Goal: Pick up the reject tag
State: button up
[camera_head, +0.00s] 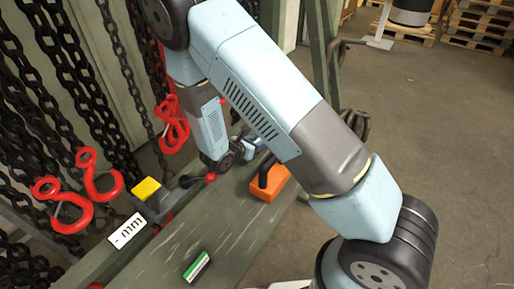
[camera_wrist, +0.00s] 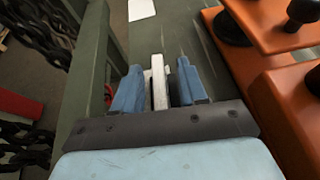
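No tag in view can be read clearly as the reject tag. In the head view, a white tag with black marks (camera_head: 127,231) lies at the bench's left edge, and a small green and white piece (camera_head: 197,267) lies on the bench top. In the wrist view, a white card (camera_wrist: 141,9) shows at the top edge. My gripper (camera_wrist: 158,84) has its blue fingers apart, with a thin pale upright piece (camera_wrist: 159,82) between them and gaps on both sides. I cannot tell what this piece is. In the head view, my arm partly hides the gripper, beyond the orange block.
An orange block with a black handle (camera_head: 265,185) stands on the green bench (camera_head: 225,225); orange parts with black knobs (camera_wrist: 290,40) are close on the right in the wrist view. Red hooks (camera_head: 100,178) and dark chains hang at left. A yellow-topped box (camera_head: 147,189) stands nearby.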

grip_shut()
jog(key=shift+r, duration=0.1)
dwell(0.3)
